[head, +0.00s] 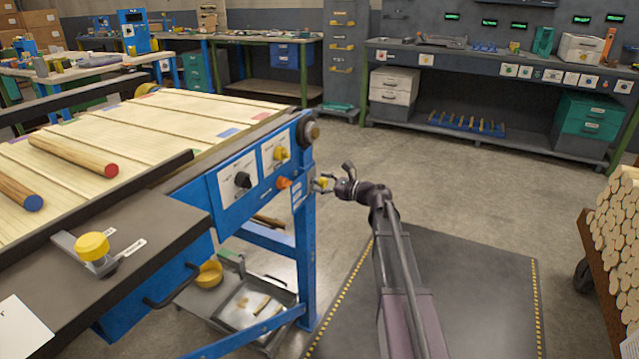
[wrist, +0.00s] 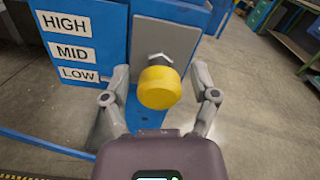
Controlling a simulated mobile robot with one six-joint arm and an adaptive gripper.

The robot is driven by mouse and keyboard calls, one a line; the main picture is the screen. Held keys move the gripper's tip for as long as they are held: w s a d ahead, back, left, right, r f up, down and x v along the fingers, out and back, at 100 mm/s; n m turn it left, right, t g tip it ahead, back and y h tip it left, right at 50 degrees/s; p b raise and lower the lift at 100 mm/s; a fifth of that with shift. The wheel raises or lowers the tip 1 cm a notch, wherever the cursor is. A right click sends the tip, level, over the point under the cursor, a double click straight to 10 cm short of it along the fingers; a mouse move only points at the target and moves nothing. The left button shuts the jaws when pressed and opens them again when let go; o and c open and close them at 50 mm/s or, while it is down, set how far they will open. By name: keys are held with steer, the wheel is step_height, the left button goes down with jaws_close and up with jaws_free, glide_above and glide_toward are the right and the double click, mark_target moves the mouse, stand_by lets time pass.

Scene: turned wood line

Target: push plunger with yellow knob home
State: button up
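The plunger's yellow knob (wrist: 160,88) is in the middle of the wrist view, on a short dark shaft that stands out from a grey plate (wrist: 167,40) on a blue post. A length of shaft shows between knob and plate. My gripper (wrist: 160,72) is open, with one finger on each side of the knob and a visible gap on both sides. In the head view my gripper (head: 335,181) is at the end post of the blue conveyor frame, and the small yellow knob (head: 324,184) shows just left of it, partly hidden by the fingers.
HIGH, MID and LOW labels (wrist: 70,50) sit left of the plate. The conveyor's side panel carries a black knob (head: 243,180), another yellow knob (head: 280,153) and an orange knob (head: 284,183). A rack of dowels (head: 615,240) stands at the right. Open floor lies behind my arm.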

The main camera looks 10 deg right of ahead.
steer(key=shift+s+d, duration=0.15)
steer(key=v, duration=1.2)
stand_by(0.3)
stand_by(0.4)
steer(key=s+a+f+n+g+h, duration=0.7)
steer(key=s+a+f+n+g, duration=0.2)
steer(key=s+a+f+n, duration=0.55)
steer(key=s+f+n+g+h, duration=0.3)
steer(key=s+f+n+h, duration=0.1)
steer(key=s+n+h, duration=0.4)
step_height(320, 180, up, 35)
steer(key=y+p, duration=0.1)
steer(key=p, duration=3.4)
steer(key=shift+s+d, duration=0.35)
steer(key=shift+s, duration=0.1)
steer(key=shift+n, duration=0.25)
steer(key=shift+c, duration=0.2)
